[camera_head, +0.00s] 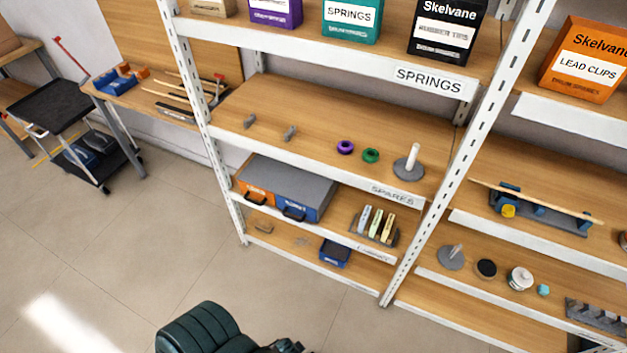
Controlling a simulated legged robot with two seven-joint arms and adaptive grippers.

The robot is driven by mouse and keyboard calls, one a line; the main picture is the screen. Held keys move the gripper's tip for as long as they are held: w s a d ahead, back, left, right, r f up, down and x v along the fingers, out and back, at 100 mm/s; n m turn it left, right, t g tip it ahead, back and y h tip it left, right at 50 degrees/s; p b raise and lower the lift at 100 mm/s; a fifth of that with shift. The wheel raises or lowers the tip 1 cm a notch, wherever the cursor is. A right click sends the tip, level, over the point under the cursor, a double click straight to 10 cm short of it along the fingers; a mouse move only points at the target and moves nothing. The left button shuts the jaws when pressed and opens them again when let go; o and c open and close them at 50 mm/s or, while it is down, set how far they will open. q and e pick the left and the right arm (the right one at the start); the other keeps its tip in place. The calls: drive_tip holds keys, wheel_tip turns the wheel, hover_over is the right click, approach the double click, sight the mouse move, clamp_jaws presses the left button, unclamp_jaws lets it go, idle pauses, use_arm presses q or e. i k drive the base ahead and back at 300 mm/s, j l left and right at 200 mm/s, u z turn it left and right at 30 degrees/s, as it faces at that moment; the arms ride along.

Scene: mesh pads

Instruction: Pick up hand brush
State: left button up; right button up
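I cannot make out a hand brush for certain. A dark teal ribbed part (200,331) at the bottom edge appears to be part of my own body. Neither gripper's fingertips can be made out, and no gripper is seen touching anything on the shelves.
A white-framed shelf rack (213,150) fills the middle, with boxes on top. A grey-topped drawer unit (290,185) and a blue bin (335,253) stand lower down. A black cart (50,105) and a workbench (145,98) stand at left. The floor (130,230) in front is clear.

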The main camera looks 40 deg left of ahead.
sight(261, 225)
drive_tip(key=u, duration=1.8)
drive_tip(key=k+j, duration=0.1)
drive_tip(key=k, duration=0.25)
